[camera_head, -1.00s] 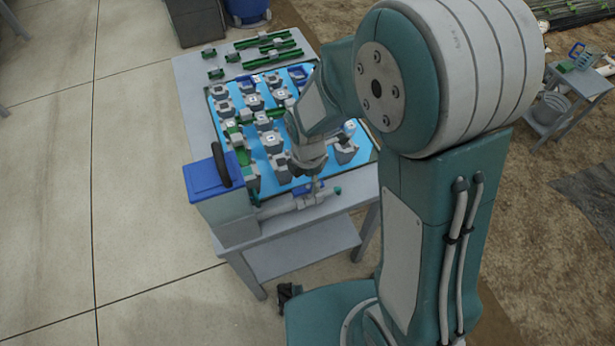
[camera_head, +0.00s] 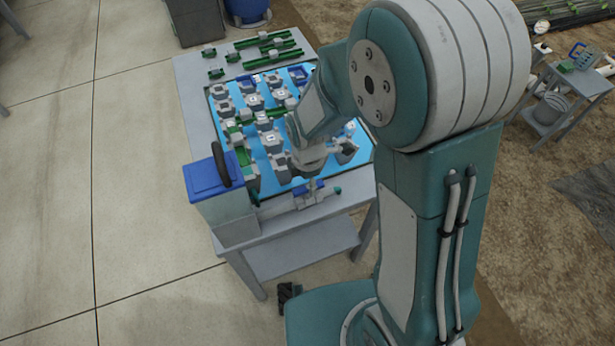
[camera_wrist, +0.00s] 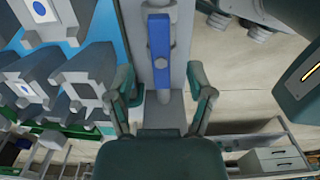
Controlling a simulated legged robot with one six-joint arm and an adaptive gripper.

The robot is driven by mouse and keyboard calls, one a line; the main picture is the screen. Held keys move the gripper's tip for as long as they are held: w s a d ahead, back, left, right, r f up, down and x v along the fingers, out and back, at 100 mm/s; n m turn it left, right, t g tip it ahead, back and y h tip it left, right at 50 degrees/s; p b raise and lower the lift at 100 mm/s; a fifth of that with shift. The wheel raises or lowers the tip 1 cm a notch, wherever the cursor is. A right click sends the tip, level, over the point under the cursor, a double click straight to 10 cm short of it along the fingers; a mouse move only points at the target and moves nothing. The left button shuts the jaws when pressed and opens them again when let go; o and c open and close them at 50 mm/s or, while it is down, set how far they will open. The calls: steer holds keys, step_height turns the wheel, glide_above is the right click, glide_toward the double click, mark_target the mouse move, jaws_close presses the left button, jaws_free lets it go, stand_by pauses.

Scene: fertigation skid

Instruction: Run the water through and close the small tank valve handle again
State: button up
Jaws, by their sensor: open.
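The blue valve handle (camera_wrist: 160,45) lies lengthwise along the grey pipe in the wrist view. It also shows in the head view (camera_head: 307,187), on the pipe at the table's front edge. The small tank (camera_head: 222,208) with a blue lid stands at the left end of this pipe. My gripper (camera_wrist: 162,92) is open, its two teal fingers spread to either side of the handle's near end. I see gaps on both sides, so it does not grip the handle. In the head view my gripper (camera_head: 312,176) is above the pipe and partly hidden by my wrist.
The table (camera_head: 190,95) carries a blue panel (camera_head: 265,165) with several grey fittings, left of my gripper in the wrist view. Green pipe pieces (camera_head: 270,50) lie at the back. A lower shelf (camera_head: 295,255) is under the table.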

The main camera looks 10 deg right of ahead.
mark_target(308, 187)
steer(key=shift+f, duration=1.7)
jaws_close()
steer(key=m, duration=0.5)
steer(key=shift+s, duration=0.1)
steer(key=m, duration=0.4)
steer(key=shift+d, duration=0.1)
steer(key=m, duration=0.5)
steer(key=shift+m, duration=0.4)
steer(key=m, duration=0.4)
steer(key=shift+m, duration=0.3)
jaws_free()
steer(key=shift+r, duration=0.1)
